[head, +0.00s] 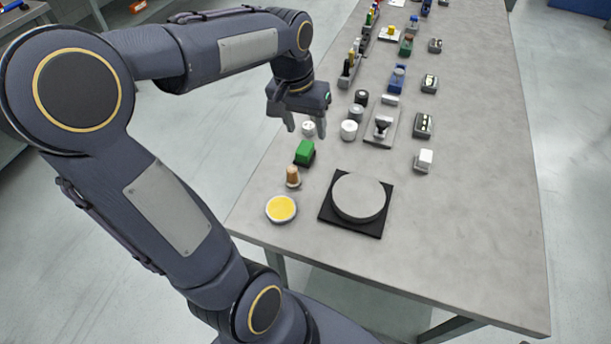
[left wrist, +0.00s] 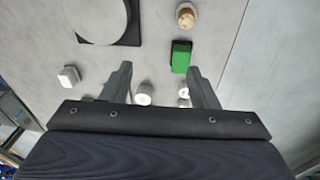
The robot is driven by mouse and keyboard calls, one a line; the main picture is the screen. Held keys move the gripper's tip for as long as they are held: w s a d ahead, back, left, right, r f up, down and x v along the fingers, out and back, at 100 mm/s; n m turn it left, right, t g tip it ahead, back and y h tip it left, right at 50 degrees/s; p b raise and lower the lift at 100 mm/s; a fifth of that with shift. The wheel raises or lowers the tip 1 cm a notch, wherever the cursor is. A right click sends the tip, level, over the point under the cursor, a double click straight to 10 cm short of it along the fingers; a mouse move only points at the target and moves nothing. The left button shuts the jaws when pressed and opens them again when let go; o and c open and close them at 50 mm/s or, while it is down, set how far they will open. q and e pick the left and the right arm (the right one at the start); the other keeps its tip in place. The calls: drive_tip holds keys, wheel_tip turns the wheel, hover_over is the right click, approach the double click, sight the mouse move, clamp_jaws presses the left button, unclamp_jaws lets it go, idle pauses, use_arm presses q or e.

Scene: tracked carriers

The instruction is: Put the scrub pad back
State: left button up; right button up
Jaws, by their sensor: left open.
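The likely scrub pad is a green block (head: 304,150) with a dark base or side, on the table's left part in the head view. In the left wrist view the green block (left wrist: 181,54) is upright in the picture, just beyond the right-hand fingertip. I cannot tell whether the dark part is a holder. My left gripper (head: 306,127) is open and empty, fingers pointing down, above the table behind the green block. It also shows in the left wrist view (left wrist: 158,72), with white round pieces between and below its fingers. My right gripper is not in view.
A round grey disc (head: 359,197) lies on a black square plate (head: 334,220). A yellow-topped dish (head: 281,208) and a wooden-topped knob (head: 293,176) stand near the left edge. White cylinders (head: 349,130) and several small items stand farther back. The table's front right is clear.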

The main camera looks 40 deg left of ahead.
use_arm(q)
drive_tip(key=s+d+f+m+t+h, duration=0.1)
drive_tip(key=s+d+t, duration=0.3)
drive_tip(key=s+d, duration=0.7)
drive_tip(key=s+f+h, duration=0.1)
drive_tip(key=s, duration=0.2)
drive_tip(key=shift+s+d+h, duration=0.35)
drive_tip(key=shift+s+h, duration=0.05)
